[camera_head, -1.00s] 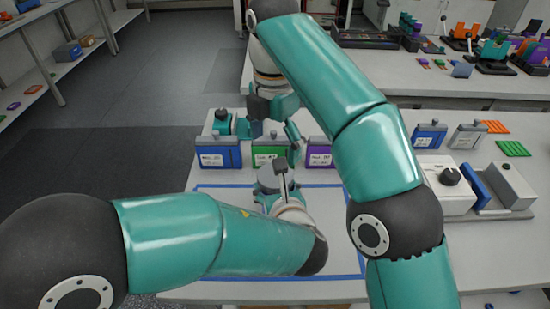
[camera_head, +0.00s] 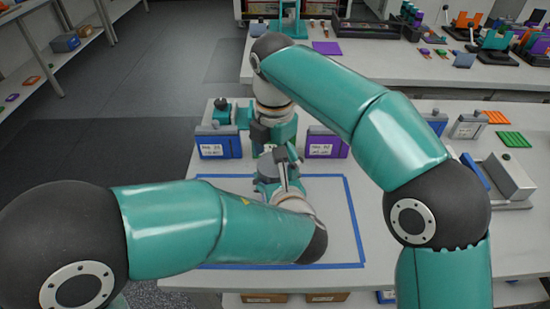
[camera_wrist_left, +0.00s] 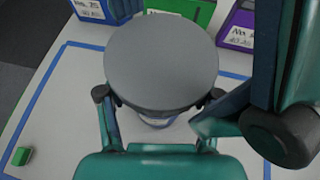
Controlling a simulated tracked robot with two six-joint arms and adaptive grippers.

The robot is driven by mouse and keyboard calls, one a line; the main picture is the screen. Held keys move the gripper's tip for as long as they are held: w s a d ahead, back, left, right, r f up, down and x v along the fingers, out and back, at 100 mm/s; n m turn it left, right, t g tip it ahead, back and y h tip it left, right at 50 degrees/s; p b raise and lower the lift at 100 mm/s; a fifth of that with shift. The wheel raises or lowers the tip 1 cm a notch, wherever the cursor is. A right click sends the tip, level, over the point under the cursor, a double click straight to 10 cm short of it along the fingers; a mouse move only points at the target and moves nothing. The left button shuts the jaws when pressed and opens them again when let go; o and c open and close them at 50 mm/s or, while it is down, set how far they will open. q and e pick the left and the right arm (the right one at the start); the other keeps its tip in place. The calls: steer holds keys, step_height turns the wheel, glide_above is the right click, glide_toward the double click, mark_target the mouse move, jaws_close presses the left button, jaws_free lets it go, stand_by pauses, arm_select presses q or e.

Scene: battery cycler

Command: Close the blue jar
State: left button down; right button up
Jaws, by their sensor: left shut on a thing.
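The jar's round grey lid-like top (camera_wrist_left: 160,62) fills the middle of the left wrist view. A little of the blue jar (camera_wrist_left: 159,122) shows beneath its edge. My left gripper (camera_wrist_left: 158,97) has one finger on each side and is shut on the jar. In the head view the left gripper (camera_head: 277,178) is over the blue-taped area, and the jar is mostly hidden by my arm. My right gripper (camera_head: 281,150) is close above and behind it. Its fingertips are too small and overlapped to judge. I cannot tell whether the lid is fully seated.
A blue box (camera_head: 218,148) and a purple box (camera_head: 326,148) stand behind the taped area. The green box (camera_wrist_left: 181,9) stands between them. A grey device (camera_head: 508,178), orange plate (camera_head: 497,117) and green plate (camera_head: 512,139) lie to the right. The taped area's right part is bare.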

steer(key=c, duration=1)
steer(key=m, duration=0.9)
steer(key=shift+m, duration=0.4)
steer(key=o, duration=1.2)
steer(key=shift+r, duration=0.15)
